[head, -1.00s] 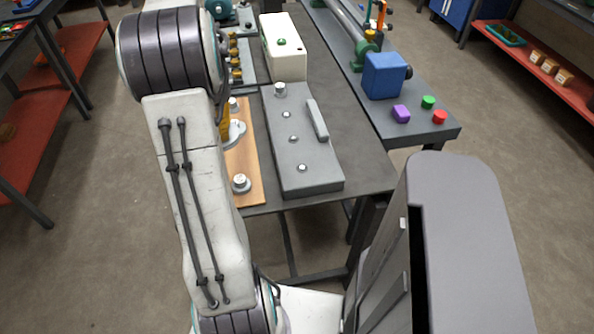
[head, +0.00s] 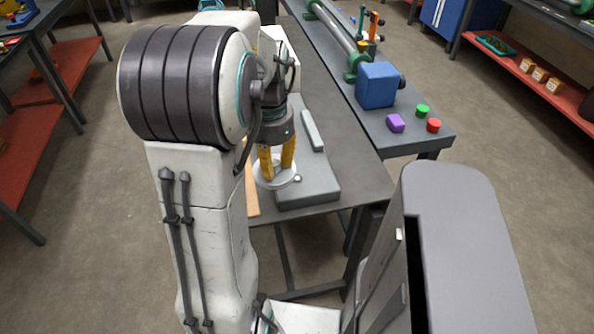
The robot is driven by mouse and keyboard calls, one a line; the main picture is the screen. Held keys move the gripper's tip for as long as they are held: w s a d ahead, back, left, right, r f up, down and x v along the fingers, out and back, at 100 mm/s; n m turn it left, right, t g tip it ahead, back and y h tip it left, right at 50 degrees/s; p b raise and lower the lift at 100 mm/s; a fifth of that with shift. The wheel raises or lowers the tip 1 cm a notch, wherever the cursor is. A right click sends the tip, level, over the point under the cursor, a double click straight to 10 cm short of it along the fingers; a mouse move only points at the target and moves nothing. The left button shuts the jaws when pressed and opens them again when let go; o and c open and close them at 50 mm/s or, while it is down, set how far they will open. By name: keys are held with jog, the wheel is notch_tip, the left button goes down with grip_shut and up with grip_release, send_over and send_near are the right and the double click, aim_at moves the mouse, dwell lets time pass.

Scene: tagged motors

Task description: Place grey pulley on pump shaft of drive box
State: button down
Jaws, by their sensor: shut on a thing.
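My gripper (head: 277,170), with yellow fingers, is shut on the grey pulley (head: 274,183), a pale round disc. It holds the pulley roughly level over the near left edge of the drive box (head: 315,188), a flat grey box on the table. A small shaft end (head: 298,178) shows at the pulley's right edge; I cannot tell which shaft it is. The pulley and my arm hide the left part of the box and its other shafts. The gap between pulley and box cannot be judged.
A raised grey bar (head: 312,131) runs along the box's right side. A wooden board (head: 251,192) lies left of the box, mostly hidden by my arm. A bench at right carries a blue block (head: 377,85) and purple (head: 396,123), green (head: 422,110) and red (head: 433,125) pieces.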

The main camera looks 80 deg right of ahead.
jog(key=p, duration=0.2)
send_over(297, 180)
jog(key=f, duration=0.3)
jog(key=shift+w+a+f, duration=0.25)
jog(key=shift+a+f, duration=0.1)
jog(key=shift+s+d+f+p, duration=0.25)
jog(key=shift+d+f+p, duration=0.15)
jog(key=shift+d, duration=0.05)
jog(key=shift+a+f+p, duration=0.1)
jog(key=shift+f+p, duration=0.4)
jog(key=shift+p, duration=0.05)
jog(key=shift+f, duration=1.55)
jog(key=shift+f, duration=0.2)
jog(key=c, duration=1)
grip_release()
jog(key=shift+r, duration=0.1)
jog(key=shift+c, duration=0.2)
